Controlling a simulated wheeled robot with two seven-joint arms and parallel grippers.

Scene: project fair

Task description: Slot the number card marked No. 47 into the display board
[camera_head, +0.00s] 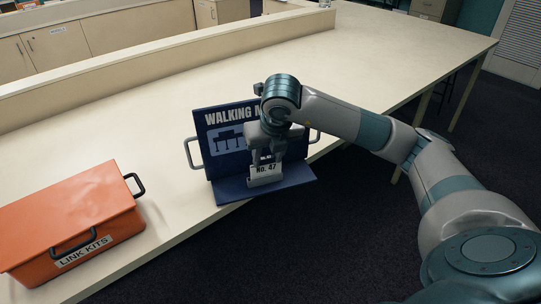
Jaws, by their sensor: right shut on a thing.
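The display board (225,170) is dark blue with a title starting "WALKING M" and a picture of a legged machine. It stands upright on the table's front edge, with a grey handle on each side and a base ledge reaching forward. My right gripper (266,163) is in front of the board, pointing down, and is shut on the white number card (265,173) marked No. 47. The card is upright just above or at the ledge; I cannot tell whether it touches it. My arm hides part of the title. My left gripper is not in view.
A closed orange box (75,220) labelled LINK KITS, with black handles, sits on the table at the left. The pale table (400,50) is clear behind and to the right of the board. A low raised wall runs along the table's back.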

